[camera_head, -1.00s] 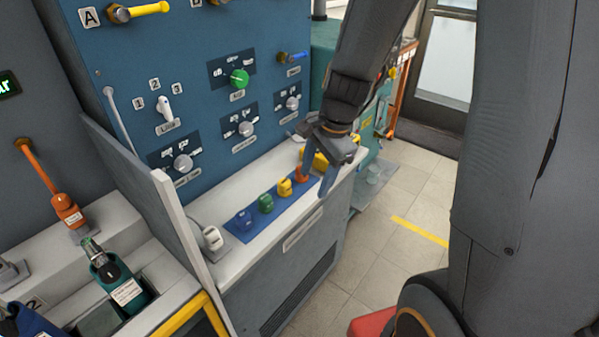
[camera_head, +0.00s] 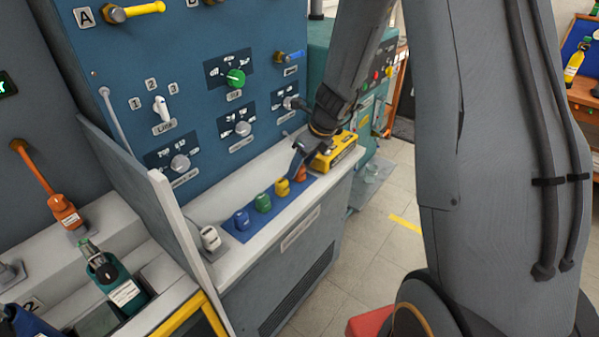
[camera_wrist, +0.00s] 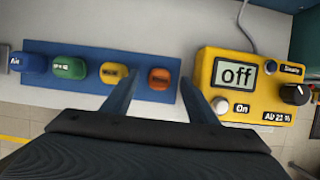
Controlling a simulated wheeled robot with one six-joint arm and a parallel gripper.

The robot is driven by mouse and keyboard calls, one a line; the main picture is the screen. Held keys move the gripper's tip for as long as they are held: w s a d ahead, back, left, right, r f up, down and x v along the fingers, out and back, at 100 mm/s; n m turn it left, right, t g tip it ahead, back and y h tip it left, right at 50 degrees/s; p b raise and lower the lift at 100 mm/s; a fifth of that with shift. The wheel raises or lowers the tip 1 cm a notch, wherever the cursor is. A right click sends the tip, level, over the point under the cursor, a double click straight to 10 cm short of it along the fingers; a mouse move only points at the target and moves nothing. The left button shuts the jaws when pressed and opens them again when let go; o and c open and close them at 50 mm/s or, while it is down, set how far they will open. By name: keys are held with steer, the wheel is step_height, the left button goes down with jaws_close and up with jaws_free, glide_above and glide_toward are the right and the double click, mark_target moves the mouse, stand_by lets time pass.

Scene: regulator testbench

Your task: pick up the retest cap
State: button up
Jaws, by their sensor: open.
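Several small caps sit in a row on a blue strip (camera_head: 245,235): a blue cap (camera_head: 242,220), a green cap (camera_head: 263,202), a yellow cap (camera_head: 282,187) and an orange cap (camera_head: 301,174). No label that I can read says retest, so I cannot tell which is the retest cap. My gripper (camera_wrist: 160,78) is open. In the wrist view its fingers lie either side of the orange cap (camera_wrist: 159,79); I cannot tell whether they are at its height. In the head view my gripper (camera_head: 297,162) partly hides that cap.
A yellow box (camera_wrist: 248,85) reading "off", with knobs, stands close right of my gripper. The blue panel (camera_head: 205,110) with knobs rises behind the ledge. A white labelled piece (camera_head: 210,239) stands at the ledge's left end, near a grey divider (camera_head: 178,225).

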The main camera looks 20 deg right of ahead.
steer(key=shift+x, duration=1.3)
steer(key=c, duration=1.1)
steer(key=shift+r, duration=0.1)
step_height(320, 180, up, 10)
steer(key=shift+f+p, duration=0.1)
steer(key=shift+p, duration=0.5)
